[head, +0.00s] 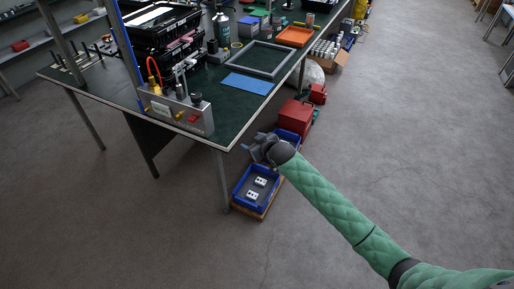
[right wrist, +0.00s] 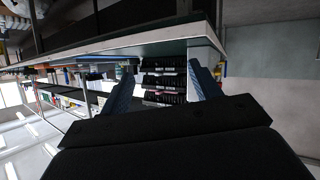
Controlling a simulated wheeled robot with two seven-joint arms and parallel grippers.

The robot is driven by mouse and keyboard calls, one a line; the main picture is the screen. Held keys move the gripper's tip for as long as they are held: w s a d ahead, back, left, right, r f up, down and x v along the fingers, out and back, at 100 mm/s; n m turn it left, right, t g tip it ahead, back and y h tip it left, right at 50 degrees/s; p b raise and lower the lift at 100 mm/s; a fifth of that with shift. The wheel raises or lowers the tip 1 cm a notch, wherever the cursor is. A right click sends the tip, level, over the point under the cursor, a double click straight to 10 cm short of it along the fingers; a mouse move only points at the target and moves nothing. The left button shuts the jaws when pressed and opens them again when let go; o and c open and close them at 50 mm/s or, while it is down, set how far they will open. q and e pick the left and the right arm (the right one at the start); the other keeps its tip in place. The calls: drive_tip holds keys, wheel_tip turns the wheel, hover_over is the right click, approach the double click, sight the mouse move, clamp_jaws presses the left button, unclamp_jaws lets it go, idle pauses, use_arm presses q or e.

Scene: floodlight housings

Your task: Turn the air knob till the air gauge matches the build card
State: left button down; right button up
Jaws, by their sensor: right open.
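A grey metal control box (head: 178,116) stands at the near left corner of the green bench, with small yellow and red marks on its front. A black knob-like part (head: 196,99) sits on its top right; I cannot tell if it is the air knob. I cannot make out the air gauge or its reading. No build card is readable; a plain blue sheet (head: 248,83) lies on the bench. My right gripper (head: 258,148) is just off the bench's near corner, right of the box and apart from it. In the right wrist view its two fingers (right wrist: 162,85) are spread and empty. My left gripper is not in view.
A grey frame (head: 234,62) and an orange tray (head: 294,36) lie on the bench (head: 222,117). Open floor lies to the right.

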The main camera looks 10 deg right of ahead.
drive_tip(key=shift+s+d+f+h, duration=0.15)
drive_tip(key=shift+s+d+f, duration=0.15)
drive_tip(key=shift+f, duration=0.3)
drive_tip(key=shift+s+d+f+h, duration=0.15)
drive_tip(key=shift+d+f, duration=0.1)
drive_tip(key=shift+f, duration=0.3)
drive_tip(key=s+d+f+m+g+h, duration=0.1)
drive_tip(key=s+d+f+g+h, duration=0.15)
drive_tip(key=s+f, duration=0.45)
drive_tip(key=s+d+f+m+g+h, duration=0.2)
drive_tip(key=s+d+f+g, duration=0.15)
drive_tip(key=s+f, duration=0.3)
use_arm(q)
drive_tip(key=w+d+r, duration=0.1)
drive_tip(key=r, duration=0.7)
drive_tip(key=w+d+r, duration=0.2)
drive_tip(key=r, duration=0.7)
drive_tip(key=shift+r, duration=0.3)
use_arm(e)
drive_tip(key=s+f+g, duration=0.1)
drive_tip(key=s+f, duration=0.5)
drive_tip(key=s, duration=0.5)
drive_tip(key=s+f+m+g, duration=0.1)
drive_tip(key=s+f, duration=0.5)
drive_tip(key=s, duration=0.6)
drive_tip(key=s+a+f+m+g, duration=0.1)
drive_tip(key=s+f+g, duration=0.1)
drive_tip(key=s+f, duration=0.5)
drive_tip(key=s, duration=0.4)
drive_tip(key=shift+s+y, duration=0.35)
